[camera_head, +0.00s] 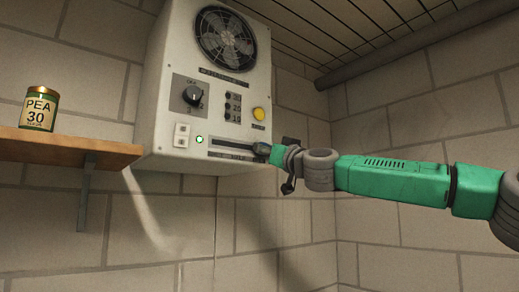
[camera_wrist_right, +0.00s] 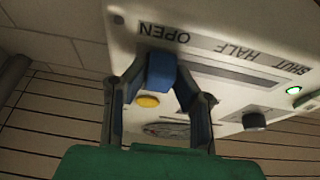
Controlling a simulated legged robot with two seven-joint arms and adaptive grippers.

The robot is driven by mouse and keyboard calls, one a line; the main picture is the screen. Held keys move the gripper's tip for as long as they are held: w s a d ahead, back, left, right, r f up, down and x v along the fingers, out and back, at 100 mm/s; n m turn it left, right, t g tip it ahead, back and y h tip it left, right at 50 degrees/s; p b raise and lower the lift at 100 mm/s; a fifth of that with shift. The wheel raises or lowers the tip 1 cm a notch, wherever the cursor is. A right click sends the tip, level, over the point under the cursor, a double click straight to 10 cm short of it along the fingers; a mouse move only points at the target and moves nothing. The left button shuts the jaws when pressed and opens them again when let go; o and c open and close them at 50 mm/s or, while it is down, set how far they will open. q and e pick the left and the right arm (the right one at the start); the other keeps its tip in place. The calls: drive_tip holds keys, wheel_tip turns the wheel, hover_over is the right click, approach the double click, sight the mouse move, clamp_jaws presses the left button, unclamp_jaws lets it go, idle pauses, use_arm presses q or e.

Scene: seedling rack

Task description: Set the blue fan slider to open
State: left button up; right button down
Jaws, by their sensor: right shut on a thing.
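The blue fan slider (camera_wrist_right: 162,72) shows in the right wrist view as a blue block at the OPEN end of its slot (camera_wrist_right: 235,76). The labels OPEN, HALF and SHUT run along the slot, upside down in that view. My right gripper (camera_wrist_right: 161,82) is shut on the slider, one finger on each side. In the head view my right gripper (camera_head: 265,150) is at the right end of the slot on the control box (camera_head: 165,120) and mostly hides the slider. My left gripper is in neither view.
The box also carries a fan grille (camera_head: 225,40), a black knob (camera_head: 192,95), a yellow button (camera_head: 259,114), a white switch (camera_head: 182,135) and a lit green lamp (camera_head: 199,140). A wooden shelf (camera_head: 80,150) at the left holds a PEA 30 can (camera_head: 39,108).

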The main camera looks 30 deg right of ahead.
drive_tip(key=shift+s+a+r, duration=0.1)
drive_tip(key=shift+a+r, duration=0.05)
drive_tip(key=shift+a, duration=0.1)
drive_tip(key=c, duration=1.3)
unclamp_jaws()
drive_tip(key=shift+d, duration=0.4)
drive_tip(key=shift+a, duration=0.15)
drive_tip(key=v, duration=1.1)
drive_tip(key=shift+s+a+f, duration=0.1)
drive_tip(key=shift+s+f, duration=0.1)
drive_tip(key=shift+f, duration=0.15)
